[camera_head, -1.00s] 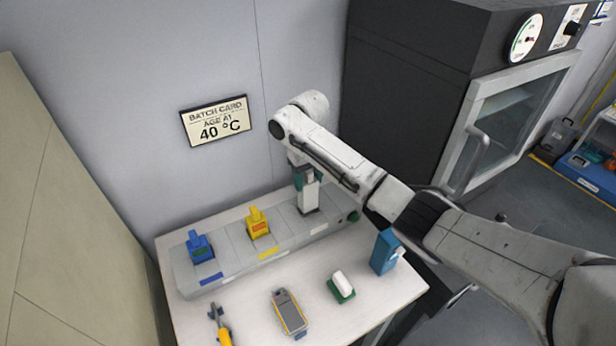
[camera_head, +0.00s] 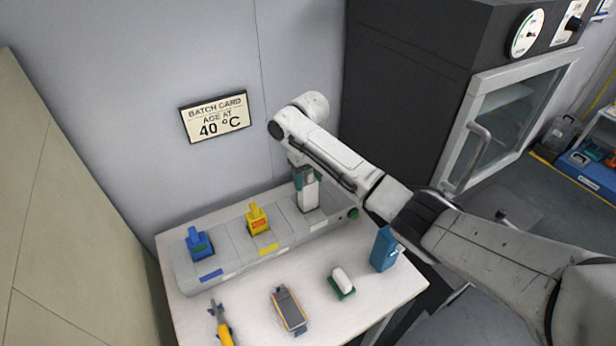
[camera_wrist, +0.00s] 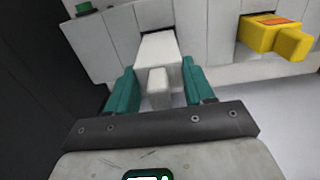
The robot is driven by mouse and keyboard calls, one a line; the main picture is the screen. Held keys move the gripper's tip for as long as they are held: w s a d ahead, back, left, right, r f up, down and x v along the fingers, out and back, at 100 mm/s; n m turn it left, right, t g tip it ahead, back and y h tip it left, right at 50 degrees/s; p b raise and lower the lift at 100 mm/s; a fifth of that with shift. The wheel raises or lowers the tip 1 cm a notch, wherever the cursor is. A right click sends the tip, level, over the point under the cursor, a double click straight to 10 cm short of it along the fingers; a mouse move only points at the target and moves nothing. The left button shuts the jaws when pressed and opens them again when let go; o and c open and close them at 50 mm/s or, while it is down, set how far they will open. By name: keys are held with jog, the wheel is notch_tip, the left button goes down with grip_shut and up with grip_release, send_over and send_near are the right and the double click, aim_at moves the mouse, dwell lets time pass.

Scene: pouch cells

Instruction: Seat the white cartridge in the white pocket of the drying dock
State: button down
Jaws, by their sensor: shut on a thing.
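The white cartridge (camera_wrist: 158,55) is between the teal fingers of my gripper (camera_wrist: 160,90) in the wrist view. My gripper (camera_head: 307,185) is shut on its handle. In the head view the cartridge (camera_head: 308,199) is upright at the right part of the grey drying dock (camera_head: 235,257), at the place in line with the white label. The cartridge's lower end is at the dock's top; I cannot tell how deep it sits. The yellow cartridge (camera_head: 257,220) and the blue cartridge (camera_head: 198,243) stand in the dock to the left.
On the white table (camera_head: 255,302) lie a handheld meter (camera_head: 289,310), a white block on a green base (camera_head: 342,282), a blue box (camera_head: 384,250) and a yellow-handled tool (camera_head: 222,325). A dark oven (camera_head: 410,95) stands at the right. A wall is close behind the dock.

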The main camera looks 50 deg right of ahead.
aim_at(308, 190)
jog(key=shift+f+b, duration=1.05)
jog(key=shift+f, duration=1.3)
jog(key=shift+c, duration=1.7)
grip_release()
jog(key=shift+f, duration=0.1)
notch_tip(308, 190, up, 11)
jog(key=shift+f, duration=0.1)
